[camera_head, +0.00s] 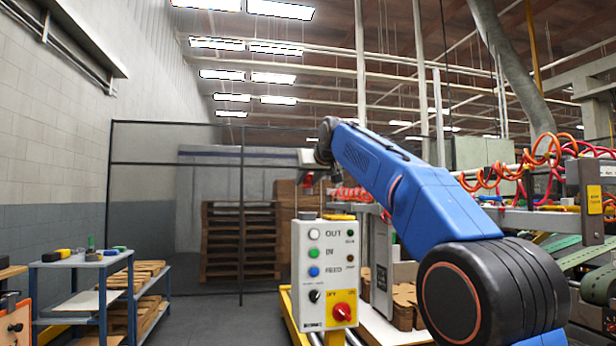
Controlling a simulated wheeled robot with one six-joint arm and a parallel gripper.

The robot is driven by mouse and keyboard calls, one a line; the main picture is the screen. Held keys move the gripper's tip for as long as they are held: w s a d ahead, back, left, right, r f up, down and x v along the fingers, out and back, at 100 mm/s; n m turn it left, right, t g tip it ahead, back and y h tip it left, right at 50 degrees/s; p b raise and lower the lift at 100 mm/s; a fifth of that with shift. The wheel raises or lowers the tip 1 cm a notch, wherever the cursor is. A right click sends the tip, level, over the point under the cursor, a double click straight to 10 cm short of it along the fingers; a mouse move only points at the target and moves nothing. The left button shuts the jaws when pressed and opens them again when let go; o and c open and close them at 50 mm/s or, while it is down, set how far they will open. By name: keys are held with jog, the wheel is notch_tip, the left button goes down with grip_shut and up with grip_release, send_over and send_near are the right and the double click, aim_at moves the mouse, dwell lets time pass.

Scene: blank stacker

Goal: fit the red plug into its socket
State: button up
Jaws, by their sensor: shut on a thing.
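My blue arm reaches from the lower right toward the middle of the view. My gripper (308,174) is small and far off at the arm's end, pointing down above the control box. A small red thing, which looks like the red plug (308,181), shows at its tip, and the gripper is shut on it. The fingers are too small to make out clearly. I cannot pick out the socket in this view.
A white control box (324,270) with buttons and a red knob (342,311) stands below the gripper. A blue bench (80,262) with tools is at left. Wooden pallets (238,240) and a mesh fence stand behind. Orange coiled hoses (535,160) and machinery fill the right. Grey floor is clear between bench and box.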

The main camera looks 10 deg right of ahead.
aim_at(310, 193)
jog(key=shift+f, duration=2.6)
jog(key=shift+f, duration=1.15)
jog(key=o, duration=1.2)
jog(key=shift+c, duration=0.2)
jog(key=shift+s, duration=0.15)
jog(key=v, duration=1.7)
jog(key=s+d+f+g, duration=0.1)
jog(key=s+f+g, duration=0.2)
jog(key=s+f, duration=1)
jog(key=s+d+f+m+g+h, duration=0.1)
jog(key=s+d+f+g, duration=0.1)
jog(key=s+f, duration=1.2)
jog(key=s+d+f+g, duration=0.2)
jog(key=s+f, duration=1.2)
jog(key=f, duration=1.4)
jog(key=shift+m+g+h, duration=0.3)
jog(key=shift+g, duration=0.5)
